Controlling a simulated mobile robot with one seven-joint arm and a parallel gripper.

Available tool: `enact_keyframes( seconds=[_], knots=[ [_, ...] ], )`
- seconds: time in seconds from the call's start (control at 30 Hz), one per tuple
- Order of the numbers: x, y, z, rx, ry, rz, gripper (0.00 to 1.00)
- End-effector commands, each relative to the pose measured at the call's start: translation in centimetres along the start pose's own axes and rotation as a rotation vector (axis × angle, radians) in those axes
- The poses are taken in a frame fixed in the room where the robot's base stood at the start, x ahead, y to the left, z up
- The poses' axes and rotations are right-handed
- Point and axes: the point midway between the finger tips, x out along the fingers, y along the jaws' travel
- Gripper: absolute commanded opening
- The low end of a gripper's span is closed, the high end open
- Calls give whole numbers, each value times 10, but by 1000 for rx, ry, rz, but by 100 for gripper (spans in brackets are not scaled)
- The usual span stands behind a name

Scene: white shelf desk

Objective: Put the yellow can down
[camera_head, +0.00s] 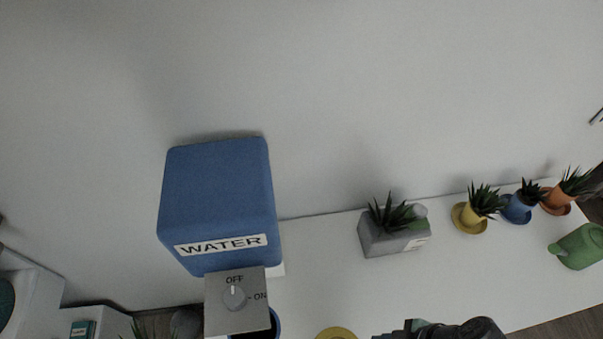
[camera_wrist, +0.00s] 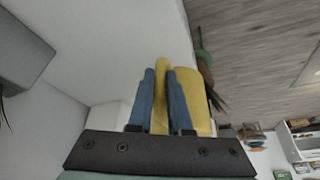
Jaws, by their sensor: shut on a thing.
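The yellow can (camera_wrist: 193,100) is in my gripper (camera_wrist: 161,75) in the wrist view. Two blue fingers are shut on a narrow yellow part of it, with the wider yellow body just to the right. The can's lower part is hidden behind the fingers and the dark gripper body. In the head view, a dark part of my arm shows at the bottom edge. A yellow rounded shape (camera_head: 336,333) is cut off by the bottom edge to its left; I cannot tell whether it is the can.
A blue water dispenser (camera_head: 218,205) stands left on the white desk (camera_head: 320,285), a blue container (camera_head: 275,322) under its tap. A grey planter (camera_head: 378,240), several small potted plants and a green can (camera_head: 580,246) stand to the right. The desk in front of the planter looks clear.

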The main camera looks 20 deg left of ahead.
Motion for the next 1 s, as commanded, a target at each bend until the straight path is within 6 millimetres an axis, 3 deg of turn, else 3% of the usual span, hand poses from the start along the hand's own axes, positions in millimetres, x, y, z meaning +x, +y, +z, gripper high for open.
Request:
enact_keyframes(
  seconds=[0.13, 0.6, 0.93, 1.0],
  knots=[
    [4, -2, -19, -10, 3, -8, 0],
    [51, -1, -132, -9, 4, -5, 0],
    [66, -1, -163, -6, 4, -4, 0],
    [77, -1, -159, -1, 3, -5, 0]
  ],
)
